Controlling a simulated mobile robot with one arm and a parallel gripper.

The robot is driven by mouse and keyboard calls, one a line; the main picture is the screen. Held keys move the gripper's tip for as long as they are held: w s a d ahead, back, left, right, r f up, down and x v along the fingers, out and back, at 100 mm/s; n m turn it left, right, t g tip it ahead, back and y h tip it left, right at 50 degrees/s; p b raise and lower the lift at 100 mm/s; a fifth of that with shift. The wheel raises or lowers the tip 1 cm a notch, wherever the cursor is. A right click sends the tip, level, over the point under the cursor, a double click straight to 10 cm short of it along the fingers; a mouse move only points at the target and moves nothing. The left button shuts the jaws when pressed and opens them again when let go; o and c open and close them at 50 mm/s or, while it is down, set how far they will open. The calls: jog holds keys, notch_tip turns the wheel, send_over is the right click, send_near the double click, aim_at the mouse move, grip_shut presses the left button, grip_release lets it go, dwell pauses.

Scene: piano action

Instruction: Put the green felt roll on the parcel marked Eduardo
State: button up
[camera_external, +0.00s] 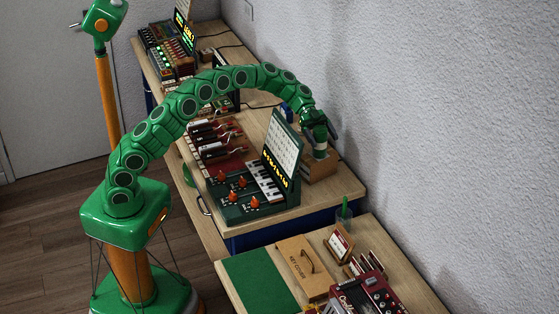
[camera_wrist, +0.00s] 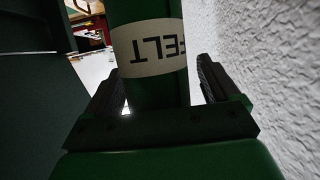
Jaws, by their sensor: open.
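The green felt roll (camera_wrist: 146,90) stands upright between my gripper's fingers in the wrist view, its pale band reading FELT upside down. My gripper (camera_wrist: 160,95) is open around it, with dark padded fingers on either side; I cannot tell whether either touches it. In the external view the roll (camera_external: 320,133) is small and partly covered by my gripper (camera_external: 323,124), over a wooden box (camera_external: 320,168) near the wall. I cannot make out any parcel marked Eduardo in these frames.
A green keyboard unit (camera_external: 262,185) with a raised panel stands just left of the roll. The wall (camera_external: 420,120) is close on the right.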

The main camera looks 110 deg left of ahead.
jog(key=v, duration=1.2)
